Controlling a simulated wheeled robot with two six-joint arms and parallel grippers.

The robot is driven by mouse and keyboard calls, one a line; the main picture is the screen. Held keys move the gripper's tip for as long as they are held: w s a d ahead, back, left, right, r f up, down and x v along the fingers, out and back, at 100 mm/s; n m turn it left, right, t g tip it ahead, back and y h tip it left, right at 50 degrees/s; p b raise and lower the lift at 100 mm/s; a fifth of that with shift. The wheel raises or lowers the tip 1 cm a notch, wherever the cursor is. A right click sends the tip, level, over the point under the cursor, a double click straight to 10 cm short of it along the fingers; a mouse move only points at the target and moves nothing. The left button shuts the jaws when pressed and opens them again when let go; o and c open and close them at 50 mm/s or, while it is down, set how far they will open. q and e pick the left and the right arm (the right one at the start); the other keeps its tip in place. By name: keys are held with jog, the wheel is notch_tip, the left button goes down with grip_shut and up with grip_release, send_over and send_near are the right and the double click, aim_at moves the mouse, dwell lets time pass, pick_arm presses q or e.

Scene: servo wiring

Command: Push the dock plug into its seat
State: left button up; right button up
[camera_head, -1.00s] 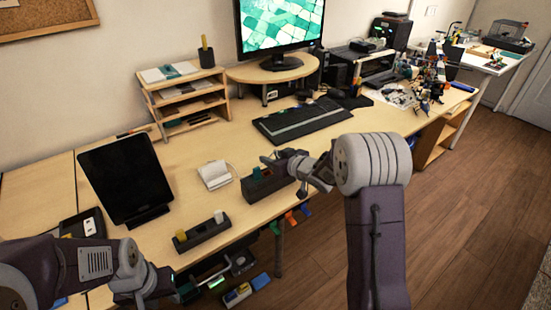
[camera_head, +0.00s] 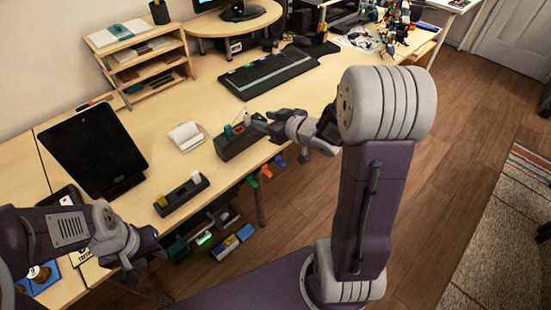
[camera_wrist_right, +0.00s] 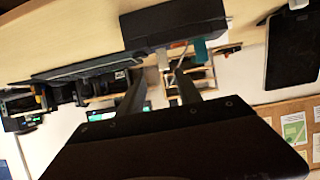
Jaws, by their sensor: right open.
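A dark block-shaped dock (camera_head: 238,146) sits near the table's front edge in the head view. A teal plug (camera_head: 228,131) and a pale plug (camera_head: 247,119) stand up from its top. My right gripper (camera_head: 257,120) is beside the pale plug at the dock's right end. In the right wrist view, which is upside down, the dock (camera_wrist_right: 172,24) lies beyond my open right gripper (camera_wrist_right: 160,76). The pale plug (camera_wrist_right: 162,58) shows between the fingers, and the teal plug (camera_wrist_right: 200,50) is outside them. Contact cannot be told. My left gripper (camera_head: 145,268) is low at the left, its jaws unclear.
A second dark dock (camera_head: 181,196) with yellow and white plugs lies to the left. A small white box (camera_head: 186,137) lies behind the docks. A black tablet (camera_head: 93,150) stands at the left, a keyboard (camera_head: 268,72) behind.

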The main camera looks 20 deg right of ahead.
jog(key=s+f+m+g+h, duration=0.3)
jog(key=s+f+g+h, duration=0.25)
jog(key=s+f, duration=0.4)
jog(key=s+a+f+g+y, duration=0.1)
jog(key=s+a+g, duration=0.15)
jog(key=s, duration=0.35)
jog(key=s+a+f+g+y, duration=0.1)
jog(key=s+a+g, duration=0.15)
jog(key=s, duration=0.45)
notch_tip(320, 180, up, 16)
jog(key=d+p, duration=0.1)
jog(key=p, duration=1.4)
jog(key=shift+w+f+m+g, duration=0.15)
jog(key=shift+w+m+g, duration=0.05)
jog(key=shift+m+g, duration=0.25)
